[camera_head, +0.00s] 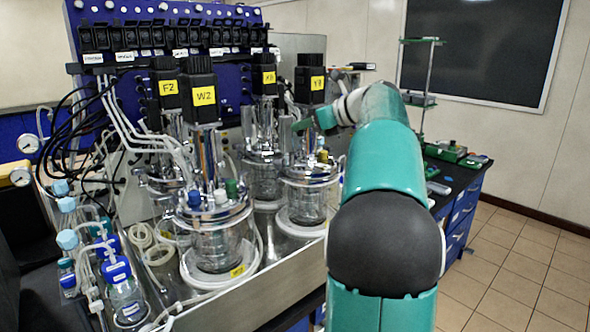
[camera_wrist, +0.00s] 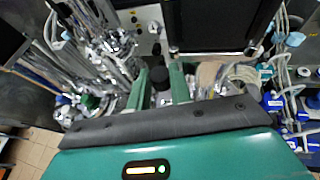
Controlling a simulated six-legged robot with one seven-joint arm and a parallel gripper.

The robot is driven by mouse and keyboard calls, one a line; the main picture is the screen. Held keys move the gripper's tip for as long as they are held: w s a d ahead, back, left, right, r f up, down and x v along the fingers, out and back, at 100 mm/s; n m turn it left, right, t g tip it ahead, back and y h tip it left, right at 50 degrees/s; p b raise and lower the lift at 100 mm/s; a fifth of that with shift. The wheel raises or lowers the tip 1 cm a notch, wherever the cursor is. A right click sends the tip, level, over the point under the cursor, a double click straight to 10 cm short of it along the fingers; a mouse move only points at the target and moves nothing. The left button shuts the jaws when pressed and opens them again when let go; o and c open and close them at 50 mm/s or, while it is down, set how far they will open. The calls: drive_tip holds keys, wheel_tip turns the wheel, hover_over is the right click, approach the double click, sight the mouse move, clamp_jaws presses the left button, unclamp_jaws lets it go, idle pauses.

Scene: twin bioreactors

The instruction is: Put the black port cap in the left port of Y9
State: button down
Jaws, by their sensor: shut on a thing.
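The reactor labelled Y9 (camera_head: 317,83) stands at the right of the group in the head view, with a black motor on top and a glass vessel (camera_head: 306,203) below. A small yellow cap (camera_head: 322,156) sits on its lid. My gripper (camera_head: 301,126) is in front of Y9, between its motor and its lid. In the wrist view my gripper (camera_wrist: 159,84) is shut on the black port cap (camera_wrist: 159,74), which shows between the two green fingers. The left port of Y9 cannot be made out clearly; my arm covers part of the right side.
Reactor W2 (camera_head: 204,96), with blue, white and green lid caps, stands nearest. Reactor FZ (camera_head: 168,87) and another yellow-labelled reactor (camera_head: 268,77) stand behind. Tubing and blue-capped bottles (camera_head: 117,270) fill the left. Open floor (camera_head: 510,270) lies at the right.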

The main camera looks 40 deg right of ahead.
hover_over(306, 167)
wheel_tip(306, 167, down, 6)
drive_tip(key=shift+s+r, duration=0.1)
drive_tip(key=shift+r, duration=0.15)
drive_tip(key=shift+f, duration=1.85)
drive_tip(key=c, duration=1.7)
unclamp_jaws()
drive_tip(key=shift+f, duration=0.15)
drive_tip(key=shift+o, duration=0.8)
